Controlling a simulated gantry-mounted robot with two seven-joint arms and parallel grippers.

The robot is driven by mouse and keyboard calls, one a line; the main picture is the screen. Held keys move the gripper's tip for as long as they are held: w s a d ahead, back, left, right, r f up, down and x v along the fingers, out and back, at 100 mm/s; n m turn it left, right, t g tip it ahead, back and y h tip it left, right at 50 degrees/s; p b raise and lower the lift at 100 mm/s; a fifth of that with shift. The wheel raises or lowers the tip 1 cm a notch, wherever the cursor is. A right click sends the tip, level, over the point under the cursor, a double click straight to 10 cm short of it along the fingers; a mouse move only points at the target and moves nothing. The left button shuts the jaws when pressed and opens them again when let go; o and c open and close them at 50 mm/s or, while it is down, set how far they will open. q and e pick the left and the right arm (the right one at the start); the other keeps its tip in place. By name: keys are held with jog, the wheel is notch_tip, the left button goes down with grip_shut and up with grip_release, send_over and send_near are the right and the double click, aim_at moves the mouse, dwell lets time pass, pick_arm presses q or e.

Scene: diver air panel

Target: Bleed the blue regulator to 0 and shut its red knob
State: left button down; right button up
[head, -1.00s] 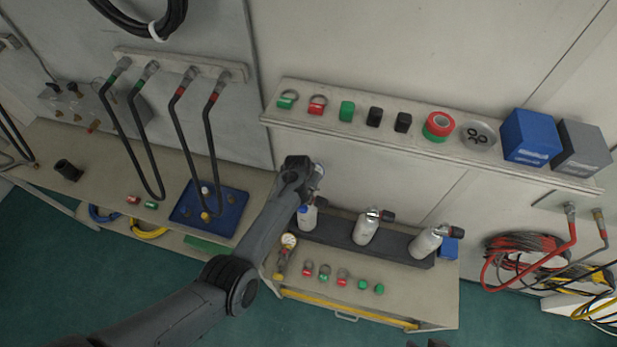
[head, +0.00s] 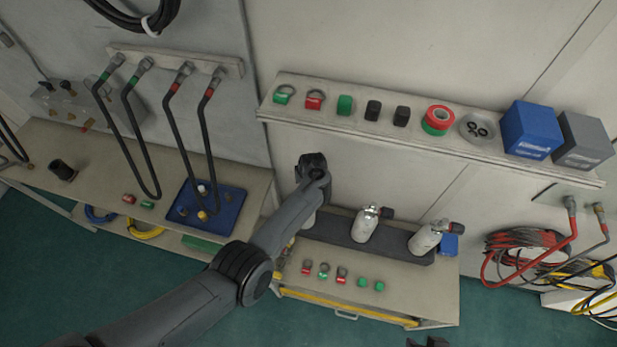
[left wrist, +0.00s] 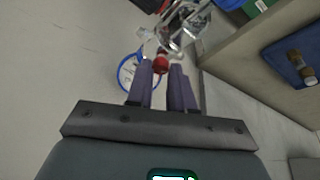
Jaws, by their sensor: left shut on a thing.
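In the left wrist view my left gripper (left wrist: 164,76) has its two purple-grey fingers closed around a small red knob (left wrist: 161,62). The knob sits below a shiny metal body (left wrist: 184,24). A gauge with a blue rim (left wrist: 121,72), which I take to be the blue regulator's, shows left of the fingers, partly hidden by one; its needle is too small to read. In the head view my left wrist covers the leftmost bottle and the fingertips are hidden. A dark shape at the bottom edge, perhaps my right gripper (head: 430,342), is barely in view.
Two other bottles with valves, the middle one (head: 364,226) and the right one (head: 425,238), stand in a dark rack (head: 394,250). Several red and green tags lie on the bench (head: 418,283) in front. A shelf (head: 360,135) runs above. Black hoses (head: 180,135) hang at left.

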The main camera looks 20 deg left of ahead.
dwell(0.3)
pick_arm(q)
jog(key=c, duration=1)
grip_release()
jog(key=shift+r, duration=0.1)
jog(key=shift+s+d+r, duration=0.1)
jog(key=shift+s+r, duration=0.05)
jog(key=shift+r, duration=0.15)
jog(key=p+v, duration=0.3)
jog(key=v, duration=0.7)
jog(key=shift+s, duration=0.1)
jog(key=shift+f, duration=0.1)
